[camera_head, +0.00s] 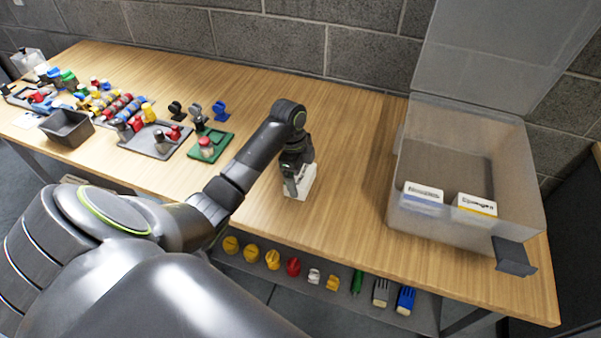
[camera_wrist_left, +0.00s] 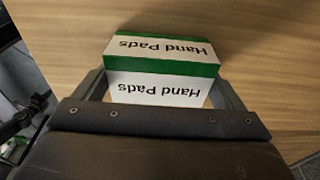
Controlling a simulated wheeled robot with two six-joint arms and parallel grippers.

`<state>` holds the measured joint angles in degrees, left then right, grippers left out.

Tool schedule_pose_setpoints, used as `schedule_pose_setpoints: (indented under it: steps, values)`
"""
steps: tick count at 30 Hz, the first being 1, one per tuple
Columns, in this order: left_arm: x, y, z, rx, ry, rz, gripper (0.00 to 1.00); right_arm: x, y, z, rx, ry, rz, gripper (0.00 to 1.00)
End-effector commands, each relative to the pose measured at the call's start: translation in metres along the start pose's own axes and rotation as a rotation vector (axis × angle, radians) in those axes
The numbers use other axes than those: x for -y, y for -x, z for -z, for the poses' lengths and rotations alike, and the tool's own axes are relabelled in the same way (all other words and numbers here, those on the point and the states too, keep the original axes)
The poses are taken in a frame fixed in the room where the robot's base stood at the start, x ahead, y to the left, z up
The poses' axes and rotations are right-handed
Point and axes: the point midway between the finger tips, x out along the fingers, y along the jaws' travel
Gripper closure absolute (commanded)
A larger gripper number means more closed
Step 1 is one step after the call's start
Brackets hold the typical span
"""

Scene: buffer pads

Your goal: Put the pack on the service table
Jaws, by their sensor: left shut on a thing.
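My left gripper (camera_head: 297,181) is shut on a white and green pack (camera_head: 303,186) at the middle of the wooden table (camera_head: 340,220). In the left wrist view the pack (camera_wrist_left: 165,50) reads "Hand Pads" and sits between the two fingers of the left gripper (camera_wrist_left: 165,90). The pack is close over or on the table top; I cannot tell whether it touches. My right gripper is in neither view.
A clear open bin (camera_head: 440,235) with its lid raised stands at the right, holding two packs (camera_head: 423,193). Trays of coloured parts (camera_head: 150,138) and a dark box (camera_head: 67,128) fill the left. Several tools lie on a lower shelf (camera_head: 345,290). The table's middle is clear.

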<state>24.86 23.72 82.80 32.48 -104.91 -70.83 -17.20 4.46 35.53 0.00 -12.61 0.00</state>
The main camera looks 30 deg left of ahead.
Motion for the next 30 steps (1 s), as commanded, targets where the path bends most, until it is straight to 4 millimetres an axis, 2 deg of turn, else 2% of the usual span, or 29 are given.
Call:
schedule_pose_setpoints:
  steps: [8, 9, 11, 18, 22, 26, 30]
  values:
    - [0.0, -0.002, 0.0, -0.001, 0.0, 0.001, 0.36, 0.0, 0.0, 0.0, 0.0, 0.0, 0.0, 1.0]
    - [0.0, -0.002, 0.0, -0.001, 0.0, 0.001, 0.07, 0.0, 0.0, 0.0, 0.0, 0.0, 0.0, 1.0]
    - [0.0, -0.002, 0.0, -0.001, 0.0, 0.001, 0.0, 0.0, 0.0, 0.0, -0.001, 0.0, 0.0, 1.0]
    - [0.001, -0.001, 0.0, -0.001, 0.0, 0.001, 0.0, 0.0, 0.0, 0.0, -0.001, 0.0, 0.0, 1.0]
    - [0.001, 0.009, 0.0, -0.001, -0.001, 0.004, 0.0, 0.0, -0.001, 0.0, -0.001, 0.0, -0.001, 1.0]
    - [0.002, 0.033, 0.0, 0.0, -0.003, 0.007, 0.0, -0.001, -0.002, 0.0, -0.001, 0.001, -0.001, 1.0]
    - [0.002, 0.068, 0.0, 0.001, -0.002, 0.008, 0.0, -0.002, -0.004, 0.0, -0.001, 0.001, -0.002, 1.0]
